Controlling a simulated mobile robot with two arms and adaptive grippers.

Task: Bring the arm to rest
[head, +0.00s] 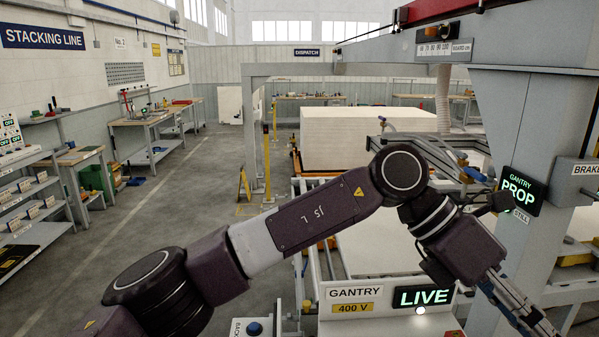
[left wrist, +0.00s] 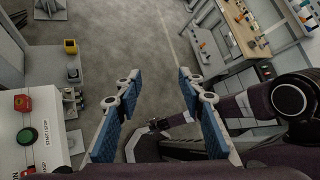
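My left arm (head: 320,215) comes in from the lower left and reaches across the middle of the head view to the right. Its left gripper (head: 515,300) hangs at the lower right, in front of the gantry's grey column. In the left wrist view the two blue-padded fingers of the left gripper (left wrist: 158,88) stand wide apart. Nothing is between them but grey floor and part of my own arm further down. The right gripper shows in neither view.
The gantry panel (head: 345,302) reads "400 V" and its display (head: 423,297) reads "LIVE". A "PROP" display (head: 519,192) hangs on the column. In the left wrist view a start/stop box (left wrist: 30,125) stands at left. The aisle floor (head: 185,220) is clear.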

